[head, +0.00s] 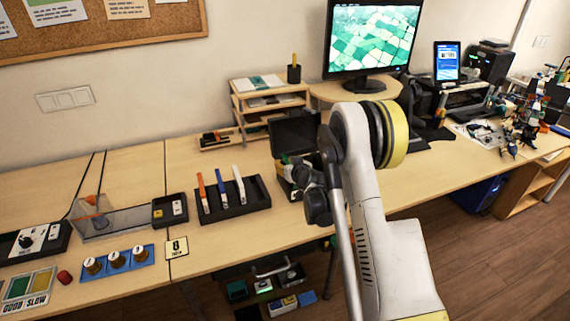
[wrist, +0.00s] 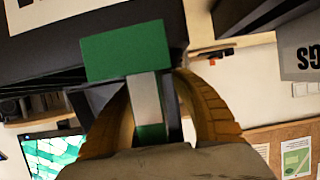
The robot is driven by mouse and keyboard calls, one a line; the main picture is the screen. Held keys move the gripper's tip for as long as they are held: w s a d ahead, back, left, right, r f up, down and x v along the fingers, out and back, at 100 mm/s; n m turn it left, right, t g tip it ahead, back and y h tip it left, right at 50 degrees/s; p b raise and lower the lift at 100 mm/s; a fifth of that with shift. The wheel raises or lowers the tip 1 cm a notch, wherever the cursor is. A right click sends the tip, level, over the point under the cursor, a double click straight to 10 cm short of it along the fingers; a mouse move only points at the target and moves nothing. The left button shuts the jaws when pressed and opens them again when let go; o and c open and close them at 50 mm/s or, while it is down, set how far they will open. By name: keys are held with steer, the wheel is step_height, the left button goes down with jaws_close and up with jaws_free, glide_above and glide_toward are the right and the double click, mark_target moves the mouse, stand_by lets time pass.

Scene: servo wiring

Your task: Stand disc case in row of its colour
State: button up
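A green case with a pale grey strip (wrist: 125,50) lies between the yellow fingers of my gripper (wrist: 155,85) in the wrist view. The fingers are on both sides of it; I cannot tell if they press on it. In the head view my gripper (head: 300,175) is low over a dark open box (head: 294,135) on the desk, and my arm partly hides both. A black rack (head: 255,195) stands to the left of it, holding upright slim cases: an orange one (head: 203,192), a blue one (head: 221,185) and a white one (head: 239,184).
A small wooden shelf (head: 268,100) stands behind the box. Left of the rack are a small black tray (head: 168,210), a clear bin (head: 115,220) and a blue block with round knobs (head: 117,262). A monitor (head: 372,40) stands behind my arm.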

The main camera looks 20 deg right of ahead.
steer(key=shift+r, duration=0.2)
steer(key=shift+s+r+p, duration=0.2)
steer(key=shift+s+p, duration=0.15)
steer(key=p+v, duration=0.2)
steer(key=v, duration=0.9)
steer(key=s+a+r+g+y, duration=0.1)
steer(key=s+a+r+g, duration=0.1)
steer(key=s+a+r, duration=0.4)
steer(key=s+a+r+g, duration=0.1)
steer(key=s+a+r, duration=0.2)
steer(key=s+r, duration=0.45)
steer(key=s+a+r+g, duration=0.1)
steer(key=s, duration=0.9)
steer(key=s+a+r+g+h, duration=0.1)
steer(key=s+a+r+g, duration=0.1)
steer(key=s, duration=0.8)
steer(key=shift+s+a+g, duration=0.15)
steer(key=shift+s+g, duration=0.15)
steer(key=shift+s, duration=0.05)
